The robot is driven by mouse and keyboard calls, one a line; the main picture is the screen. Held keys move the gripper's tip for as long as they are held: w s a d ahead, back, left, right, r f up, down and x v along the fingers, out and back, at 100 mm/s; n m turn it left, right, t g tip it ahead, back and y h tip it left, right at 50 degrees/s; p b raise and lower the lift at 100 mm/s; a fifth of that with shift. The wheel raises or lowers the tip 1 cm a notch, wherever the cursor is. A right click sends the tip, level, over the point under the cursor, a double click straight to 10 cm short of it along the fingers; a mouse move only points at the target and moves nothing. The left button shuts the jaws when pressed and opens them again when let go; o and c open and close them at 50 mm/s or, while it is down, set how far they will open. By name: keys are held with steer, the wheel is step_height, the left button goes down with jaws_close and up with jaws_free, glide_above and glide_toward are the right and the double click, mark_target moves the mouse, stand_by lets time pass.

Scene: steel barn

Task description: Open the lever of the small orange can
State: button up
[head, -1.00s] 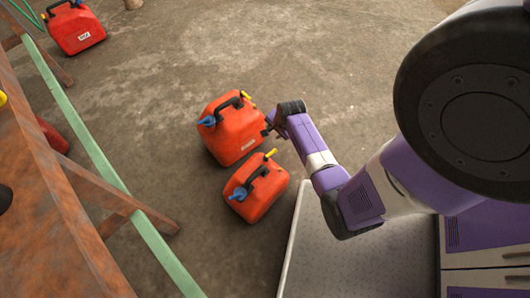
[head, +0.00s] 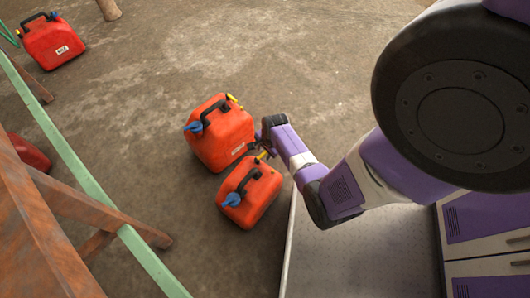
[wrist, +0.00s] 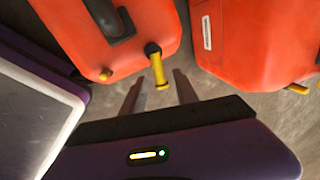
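The small orange can (head: 262,197) stands upright on the floor, with a dark handle, a blue cap and a yellow lever (head: 262,156) at its top edge. In the wrist view the same can (wrist: 135,55) fills the upper left, and its yellow lever (wrist: 160,75) sticks out from a black mount. My gripper (wrist: 158,90) is open, with one finger on each side of the lever's line. The lever's end shows between the fingertips, and I cannot tell whether either finger touches it. In the head view my gripper (head: 264,145) is just above the lever.
A larger orange can (head: 228,128) stands right behind the small one; its labelled side (wrist: 235,55) is at the wrist view's upper right. A grey ribbed platform (head: 320,260) lies to the right. A rusty table (head: 40,235) stands left. Another red can (head: 55,42) is far left.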

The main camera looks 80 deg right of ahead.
jaws_close()
steer(key=shift+d, duration=0.1)
steer(key=shift+w+d+n+p, duration=0.1)
steer(key=shift+w+n+p, duration=0.1)
steer(key=shift+n, duration=0.35)
steer(key=shift+w+d+n+p, duration=0.1)
steer(key=shift+n+p, duration=0.05)
steer(key=shift+n, duration=0.4)
jaws_free()
